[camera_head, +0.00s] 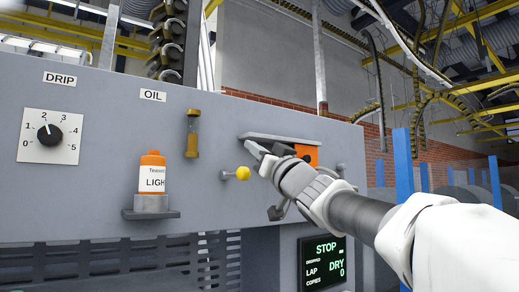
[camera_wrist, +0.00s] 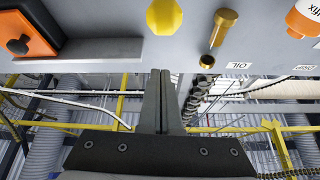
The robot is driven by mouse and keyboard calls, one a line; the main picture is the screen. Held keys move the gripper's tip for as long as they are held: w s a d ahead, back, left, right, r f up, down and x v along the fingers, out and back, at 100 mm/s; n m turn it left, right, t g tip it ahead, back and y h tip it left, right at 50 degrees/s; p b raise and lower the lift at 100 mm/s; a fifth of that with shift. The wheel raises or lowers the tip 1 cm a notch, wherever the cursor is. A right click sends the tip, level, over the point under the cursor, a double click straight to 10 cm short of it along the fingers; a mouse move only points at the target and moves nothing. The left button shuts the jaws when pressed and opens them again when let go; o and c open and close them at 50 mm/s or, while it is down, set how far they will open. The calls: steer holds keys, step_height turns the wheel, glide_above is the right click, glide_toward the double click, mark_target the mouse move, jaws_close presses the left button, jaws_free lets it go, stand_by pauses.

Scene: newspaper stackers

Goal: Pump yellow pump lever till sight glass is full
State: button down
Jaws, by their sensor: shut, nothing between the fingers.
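The yellow pump lever (camera_head: 243,173) ends in a round knob on a short stem at the grey panel. Its yellow knob also shows at the top of the wrist view (camera_wrist: 164,16). My gripper (camera_head: 254,149) is shut and empty. In the head view its fingertips appear just above and right of the knob. In the wrist view the fingertips (camera_wrist: 160,73) point towards the knob, with a gap between.
A narrow grey ledge (camera_wrist: 100,50) and an orange box with a black button (camera_head: 307,154) are close beside my gripper. An orange-capped bottle (camera_head: 152,173) stands on a small shelf at left. A DRIP dial (camera_head: 49,135) is farther left. A display (camera_head: 325,262) is below.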

mark_target(234, 175)
steer(key=shift+w+a+f+b, duration=0.15)
steer(key=shift+f, duration=0.45)
steer(key=shift+w+a+f+b, duration=0.15)
steer(key=shift+a+f, duration=0.05)
steer(key=shift+f, duration=0.4)
steer(key=shift+w+a+f+b, duration=0.15)
steer(key=shift+f, duration=0.45)
steer(key=shift+f+b, duration=0.15)
steer(key=shift+b, duration=0.15)
steer(key=shift+f+t+b, duration=0.2)
steer(key=shift+t+b, duration=0.1)
steer(key=shift+b, duration=0.45)
